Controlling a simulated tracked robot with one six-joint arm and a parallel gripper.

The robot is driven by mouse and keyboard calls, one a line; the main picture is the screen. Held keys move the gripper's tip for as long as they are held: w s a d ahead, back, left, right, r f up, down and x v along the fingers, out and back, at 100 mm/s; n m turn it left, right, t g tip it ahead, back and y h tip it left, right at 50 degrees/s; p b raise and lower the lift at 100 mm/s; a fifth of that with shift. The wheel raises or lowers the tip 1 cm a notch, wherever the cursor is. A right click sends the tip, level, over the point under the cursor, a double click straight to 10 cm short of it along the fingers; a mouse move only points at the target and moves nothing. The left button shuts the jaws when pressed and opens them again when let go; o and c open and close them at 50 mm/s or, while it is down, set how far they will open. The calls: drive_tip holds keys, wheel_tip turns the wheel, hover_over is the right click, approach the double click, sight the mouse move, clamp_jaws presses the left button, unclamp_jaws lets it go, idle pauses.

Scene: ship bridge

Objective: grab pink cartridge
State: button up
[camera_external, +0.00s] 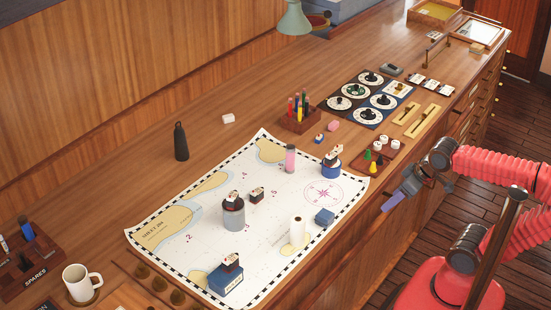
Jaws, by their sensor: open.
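A small upright cylinder with a pink body and a darker cap (290,160), which looks like the pink cartridge, stands on the upper right part of the white chart (272,222). My gripper (392,202) is at the right, beside the counter's front edge, well apart from the cylinder. Its jaws are open and I see nothing between them. My red arm comes in from the right.
A pen rack (300,118), a small pink block (333,126) and a tray of coloured pieces (374,159) lie near.

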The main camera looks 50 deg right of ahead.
drive_tip(key=shift+c, duration=0.2)
drive_tip(key=w+d+r+t+h, duration=0.15)
drive_tip(key=w+d, duration=0.25)
drive_tip(key=w, duration=0.6)
drive_tip(key=w+d+t+h, duration=0.1)
drive_tip(key=w+d+t, duration=0.25)
drive_tip(key=w, duration=0.65)
drive_tip(key=w+a+f+n+t+y, duration=0.1)
drive_tip(key=w+f+y, duration=0.3)
drive_tip(key=w, duration=0.9)
drive_tip(key=shift+w+a+f+n+t+y, duration=0.15)
drive_tip(key=shift+w+n+t+y, duration=0.2)
drive_tip(key=shift+t, duration=0.55)
hover_over(293, 172)
drive_tip(key=shift+w+d+f, duration=0.1)
drive_tip(key=shift+d+f, duration=0.05)
drive_tip(key=shift+f, duration=0.7)
drive_tip(key=shift+w+d+f, duration=0.1)
drive_tip(key=shift+f, duration=0.7)
